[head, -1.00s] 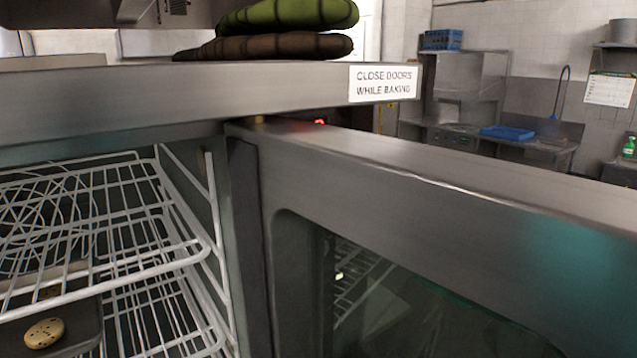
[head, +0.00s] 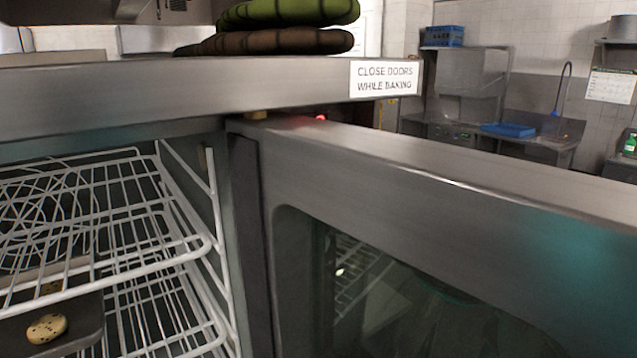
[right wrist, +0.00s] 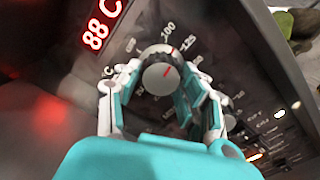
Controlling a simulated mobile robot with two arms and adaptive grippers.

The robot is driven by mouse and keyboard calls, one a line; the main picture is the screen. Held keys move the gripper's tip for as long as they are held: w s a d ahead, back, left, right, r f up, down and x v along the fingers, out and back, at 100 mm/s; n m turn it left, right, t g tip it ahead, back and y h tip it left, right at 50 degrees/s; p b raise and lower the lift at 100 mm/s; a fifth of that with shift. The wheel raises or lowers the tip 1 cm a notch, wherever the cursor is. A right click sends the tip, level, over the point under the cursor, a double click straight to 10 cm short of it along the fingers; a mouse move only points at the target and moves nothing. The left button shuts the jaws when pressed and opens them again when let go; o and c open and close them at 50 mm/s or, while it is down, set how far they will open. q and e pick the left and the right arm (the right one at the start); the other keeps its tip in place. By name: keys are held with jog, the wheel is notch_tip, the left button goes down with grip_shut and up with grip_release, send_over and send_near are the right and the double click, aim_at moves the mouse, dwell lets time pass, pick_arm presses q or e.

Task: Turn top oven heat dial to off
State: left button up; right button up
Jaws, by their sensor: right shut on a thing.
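In the right wrist view, a round grey heat dial (right wrist: 157,76) with a red mark sits on a dark panel. Its mark points up and right, towards the printed 100 and 125 side. My right gripper (right wrist: 155,92) has its teal-padded fingers on either side of the dial, shut on it. Above left of the dial, a red display (right wrist: 100,30) reads 88 C. In the head view the dial and my right gripper cannot be made out. My left gripper is in neither view.
In the head view the oven door (head: 420,190) stands open across the right side. Wire racks (head: 110,230) and a tray with a cookie (head: 46,328) are inside. Oven mitts (head: 270,40) lie on top. A label (head: 385,78) says to close doors while baking.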

jog(key=n, duration=1.4)
jog(key=shift+w+d+f, duration=0.1)
jog(key=shift+d+f, duration=0.05)
dwell(0.5)
jog(key=o, duration=1.2)
jog(key=v, duration=0.7)
jog(key=shift+d, duration=0.15)
